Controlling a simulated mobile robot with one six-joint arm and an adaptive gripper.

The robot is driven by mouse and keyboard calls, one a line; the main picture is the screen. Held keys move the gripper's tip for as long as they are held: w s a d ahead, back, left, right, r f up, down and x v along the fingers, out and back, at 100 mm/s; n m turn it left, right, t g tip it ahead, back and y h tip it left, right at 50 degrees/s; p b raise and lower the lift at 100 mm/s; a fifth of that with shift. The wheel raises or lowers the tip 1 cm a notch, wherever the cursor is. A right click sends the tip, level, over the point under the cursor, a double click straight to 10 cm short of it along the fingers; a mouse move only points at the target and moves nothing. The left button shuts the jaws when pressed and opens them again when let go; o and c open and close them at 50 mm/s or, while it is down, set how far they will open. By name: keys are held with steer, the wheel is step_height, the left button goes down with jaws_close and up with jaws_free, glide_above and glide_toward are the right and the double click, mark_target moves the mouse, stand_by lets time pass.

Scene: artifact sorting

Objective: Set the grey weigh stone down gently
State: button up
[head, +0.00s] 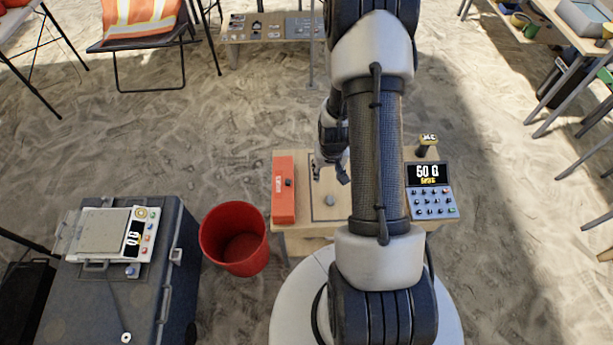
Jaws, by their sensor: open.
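A small grey stone (330,200) rests on the pale square plate (322,213) on the low wooden table, between an orange box and a keypad display. My gripper (331,174) is open, just behind the stone in the picture and apart from it in the image. I cannot tell its height above the plate. Nothing shows between its fingers. My arm covers the right part of the plate.
The orange box (284,190) stands left of the plate, and the keypad display (431,190) stands right. A red bin (236,240) is on the sand by a dark case (178,262) bearing a white scale (103,230). Sand behind the table is clear.

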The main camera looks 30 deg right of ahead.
steer(key=a+r+n, duration=0.1)
steer(key=a+r, duration=0.3)
steer(key=r, duration=0.4)
steer(key=a+r+n+t, duration=0.1)
steer(key=a+r, duration=0.2)
steer(key=r, duration=0.5)
steer(key=a+r+n, duration=0.1)
steer(key=a+r, duration=0.3)
steer(key=r, duration=0.4)
steer(key=s+a+r+n+t, duration=0.1)
steer(key=s+a+r, duration=0.4)
steer(key=s+r, duration=0.1)
steer(key=s+a+r+n+y, duration=0.1)
steer(key=s+a+r, duration=0.4)
steer(key=s, duration=0.4)
steer(key=shift+s+a+r+t, duration=0.2)
steer(key=shift+r+t, duration=0.2)
steer(key=shift+r, duration=0.45)
